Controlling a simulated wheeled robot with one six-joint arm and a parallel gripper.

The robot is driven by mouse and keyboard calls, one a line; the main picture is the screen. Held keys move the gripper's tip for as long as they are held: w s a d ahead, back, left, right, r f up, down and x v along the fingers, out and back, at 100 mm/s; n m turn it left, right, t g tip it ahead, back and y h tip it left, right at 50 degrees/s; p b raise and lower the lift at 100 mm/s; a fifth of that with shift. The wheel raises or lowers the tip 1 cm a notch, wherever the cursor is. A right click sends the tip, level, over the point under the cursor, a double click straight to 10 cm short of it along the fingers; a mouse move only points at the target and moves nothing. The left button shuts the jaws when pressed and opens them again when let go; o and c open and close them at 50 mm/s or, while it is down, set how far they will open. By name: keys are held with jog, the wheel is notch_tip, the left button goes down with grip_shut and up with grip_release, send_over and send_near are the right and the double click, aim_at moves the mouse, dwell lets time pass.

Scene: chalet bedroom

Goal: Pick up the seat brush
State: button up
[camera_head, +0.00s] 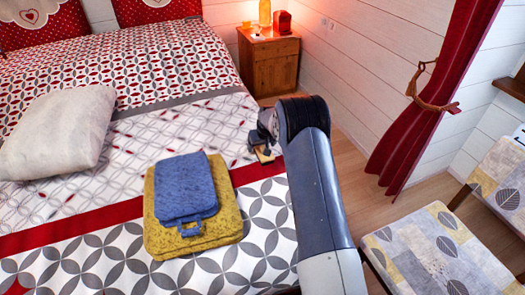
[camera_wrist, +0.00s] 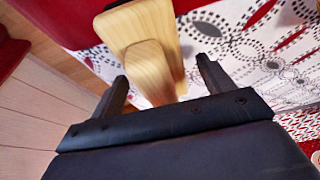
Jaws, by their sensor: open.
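The seat brush (camera_wrist: 145,30) shows in the wrist view as a pale wooden block with a rounded wooden part on top of it. It lies at the edge of the patterned bed cover. My gripper (camera_wrist: 162,70) is open, with one finger on each side of the rounded part; I cannot tell whether either finger touches it. In the head view the brush (camera_head: 264,156) is a small tan piece at the bed's right edge, mostly hidden by my gripper (camera_head: 258,146), which is just above it.
A yellow folded cloth (camera_head: 165,240) with a blue one (camera_head: 187,188) on it lies on the bed (camera_head: 60,265), left of my arm. A white pillow (camera_head: 60,132) lies further left. A wooden nightstand (camera_head: 270,65) is behind; patterned chairs (camera_head: 435,255) stand right. Floor shows between.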

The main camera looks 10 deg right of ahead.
jog(key=shift+f, duration=0.1)
jog(key=shift+c, duration=0.3)
jog(key=c, duration=1)
